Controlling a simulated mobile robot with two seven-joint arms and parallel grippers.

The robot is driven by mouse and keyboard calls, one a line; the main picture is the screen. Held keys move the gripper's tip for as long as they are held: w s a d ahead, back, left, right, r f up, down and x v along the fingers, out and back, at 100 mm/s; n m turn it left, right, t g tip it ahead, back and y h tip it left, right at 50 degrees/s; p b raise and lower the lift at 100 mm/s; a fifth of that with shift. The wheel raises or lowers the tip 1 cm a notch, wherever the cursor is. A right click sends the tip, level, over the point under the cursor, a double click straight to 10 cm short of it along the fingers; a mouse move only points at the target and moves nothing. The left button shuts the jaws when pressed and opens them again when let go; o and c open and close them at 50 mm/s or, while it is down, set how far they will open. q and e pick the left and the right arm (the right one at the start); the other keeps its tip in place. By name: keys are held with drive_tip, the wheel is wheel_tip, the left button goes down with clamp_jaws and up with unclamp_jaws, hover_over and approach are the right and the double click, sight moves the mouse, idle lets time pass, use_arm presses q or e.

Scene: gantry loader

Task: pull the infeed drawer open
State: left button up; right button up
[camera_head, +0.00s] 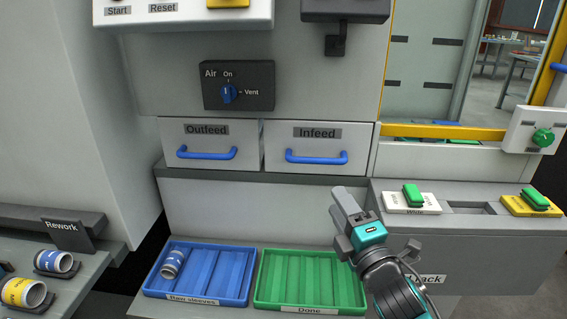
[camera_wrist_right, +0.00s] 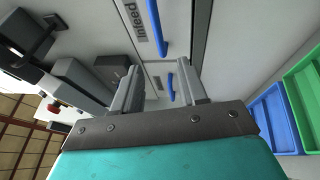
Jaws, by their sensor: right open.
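The infeed drawer (camera_head: 363,137) is a light panel labelled Infeed with a blue bar handle (camera_head: 316,158). Its front looks flush with the cabinet, so it appears shut. In the right wrist view its label and its handle (camera_wrist_right: 163,28) show at the top, beyond the fingers. My right gripper (camera_head: 344,216) is in front of the cabinet, below and slightly right of the infeed handle, apart from it. In the wrist view its jaws (camera_wrist_right: 158,84) are spread, with nothing between them. My left gripper is not in view.
The outfeed drawer (camera_head: 250,137) with a matching handle is left of the infeed drawer. The Air knob panel (camera_head: 238,86) is above. A blue tray (camera_head: 210,282) and a green tray (camera_head: 311,281) lie below. A ledge with green-topped pieces (camera_head: 412,195) stands at right.

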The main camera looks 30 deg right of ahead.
sight(314, 163)
drive_tip(key=x, duration=1.3)
clamp_jaws()
idle(0.5)
